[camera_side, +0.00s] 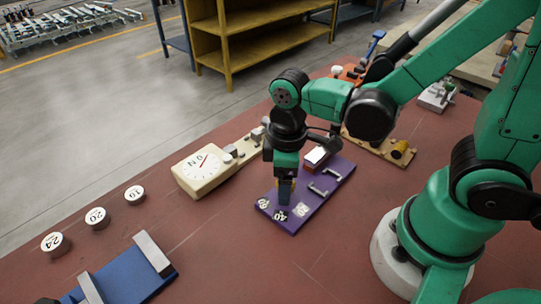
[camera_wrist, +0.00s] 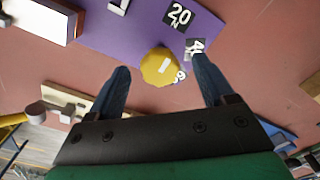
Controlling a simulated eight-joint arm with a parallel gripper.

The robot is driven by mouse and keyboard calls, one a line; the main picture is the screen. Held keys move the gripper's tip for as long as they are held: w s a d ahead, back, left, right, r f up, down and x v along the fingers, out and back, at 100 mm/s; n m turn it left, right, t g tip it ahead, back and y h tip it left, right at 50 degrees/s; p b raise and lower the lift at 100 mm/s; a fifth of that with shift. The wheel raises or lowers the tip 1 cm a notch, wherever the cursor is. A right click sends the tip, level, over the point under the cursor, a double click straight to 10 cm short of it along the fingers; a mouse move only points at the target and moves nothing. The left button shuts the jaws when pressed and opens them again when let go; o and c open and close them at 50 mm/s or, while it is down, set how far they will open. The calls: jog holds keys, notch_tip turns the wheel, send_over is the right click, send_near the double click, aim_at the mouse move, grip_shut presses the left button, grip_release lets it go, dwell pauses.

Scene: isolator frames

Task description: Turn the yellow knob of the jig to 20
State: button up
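The purple jig (camera_side: 325,192) lies on the red-brown table below my gripper (camera_side: 286,192); it also shows in the wrist view (camera_wrist: 135,35). The yellow knob (camera_wrist: 160,66) shows there between the fingertips, with a gap on each side. Its short white mark lies right of its centre. A "20 N" label (camera_wrist: 178,16) is beyond the knob, a partly covered label starting with 4 (camera_wrist: 193,46) is to its right, and a third, mostly hidden label (camera_wrist: 180,76) is beside it. In the side view my gripper points down and hides most of the knob.
A cream dial gauge (camera_side: 200,170) stands left of the jig. Round weights marked 19 (camera_side: 135,194), 20 (camera_side: 96,217) and 24 (camera_side: 54,243) stand farther left. A blue fixture (camera_side: 125,278) is at the front left. A wooden board (camera_side: 380,147) lies behind the jig.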

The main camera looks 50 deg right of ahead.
jog(key=shift+r, duration=2.8)
jog(key=w+d+r+m+t, duration=0.2)
jog(key=d+r+m+t, duration=0.2)
jog(key=m+t, duration=0.3)
jog(key=shift+w+d+m, duration=0.4)
jog(key=shift+d, duration=0.4)
